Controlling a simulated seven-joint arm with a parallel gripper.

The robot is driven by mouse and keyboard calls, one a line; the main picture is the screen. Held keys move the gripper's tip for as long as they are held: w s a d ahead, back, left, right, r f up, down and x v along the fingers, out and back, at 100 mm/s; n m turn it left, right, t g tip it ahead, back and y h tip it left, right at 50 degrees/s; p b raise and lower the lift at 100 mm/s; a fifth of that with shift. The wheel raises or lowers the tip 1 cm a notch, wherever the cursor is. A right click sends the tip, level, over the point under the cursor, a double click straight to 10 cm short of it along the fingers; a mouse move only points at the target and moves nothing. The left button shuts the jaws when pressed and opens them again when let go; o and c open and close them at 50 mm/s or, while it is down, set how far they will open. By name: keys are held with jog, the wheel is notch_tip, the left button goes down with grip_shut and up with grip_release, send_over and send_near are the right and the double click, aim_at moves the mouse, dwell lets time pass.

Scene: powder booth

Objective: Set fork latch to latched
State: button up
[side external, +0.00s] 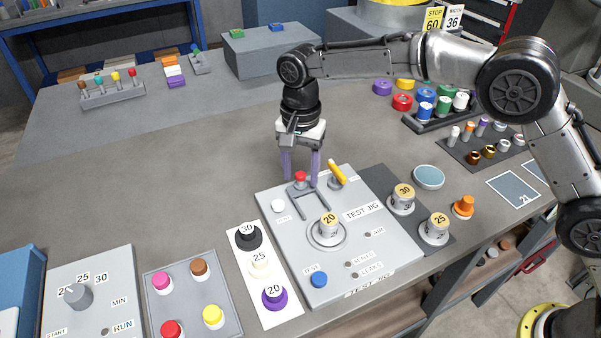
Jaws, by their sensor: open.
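The test jig (275,230) is a light grey panel on the bench. A dark grey forked piece (311,204), which looks like the fork latch, lies on its upper left part. A red knob (300,176) stands at its far end. I cannot tell whether the fork is engaged with anything. My gripper (300,180) points down over this end of the jig, open, with its two purple fingers apart. In this view the red knob shows between the fingertips; contact is unclear. A yellow lever (337,171) stands tilted just right of the fingers.
A cylinder marked 20 (328,229) sits in the jig's ring. Cylinders marked 30 (402,200) and 25 (435,229) stand on a dark mat to the right. A white strip with dark, pale and purple pieces (274,297) lies left.

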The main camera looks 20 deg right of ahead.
jog(key=shift+f, duration=0.45)
jog(key=shift+c, duration=0.2)
grip_shut()
jog(key=shift+r, duration=0.1)
dwell(0.9)
